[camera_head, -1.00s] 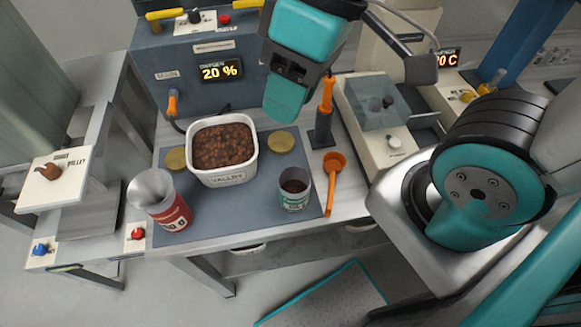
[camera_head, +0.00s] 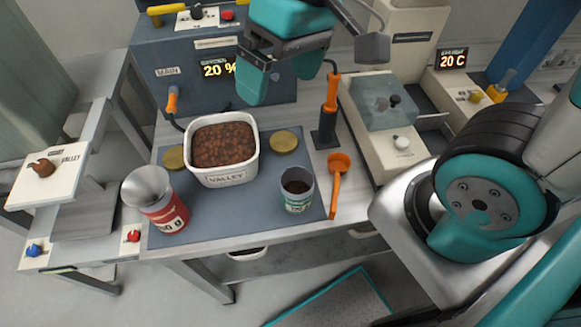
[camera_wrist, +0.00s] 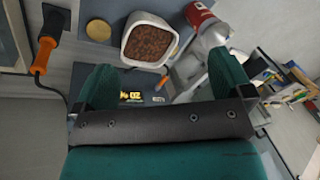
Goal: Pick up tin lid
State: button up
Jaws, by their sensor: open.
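Two flat round gold discs that look like tin lids lie on the blue-grey mat (camera_head: 245,221). One lid (camera_head: 284,142) is right of the white bin, and the other lid (camera_head: 174,158) is left of it, partly behind it. One gold lid (camera_wrist: 98,30) also shows in the wrist view. An open tin (camera_head: 297,200) with dark contents stands upright at the mat's right front. My gripper (camera_head: 283,82) is open and empty, above and behind the right lid, in front of the grey machine. In the wrist view its two fingers (camera_wrist: 164,78) stand wide apart.
A white bin (camera_head: 224,179) full of brown beans stands between the lids. A red can with a funnel top (camera_head: 163,205) is at front left. An orange scoop (camera_head: 338,180) lies on the right. An orange-handled tool (camera_head: 330,105) stands upright behind it, close to the right lid.

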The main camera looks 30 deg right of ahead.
jog(key=w+d+f+m+h+b, duration=0.2)
jog(key=w+d+f+m+b, duration=0.25)
jog(key=w+f, duration=0.35)
jog(key=w+d+f+m+h+b, duration=0.1)
jog(key=w+d+f+m+b, duration=0.35)
jog(key=w+f, duration=0.35)
send_over(283, 142)
jog(key=shift+m, duration=0.3)
notch_tip(283, 142, down, 11)
jog(key=shift+d+f, duration=0.1)
jog(key=shift+d, duration=0.05)
jog(key=shift+f+p, duration=0.45)
jog(key=shift+f, duration=2.5)
jog(key=c, duration=0.8)
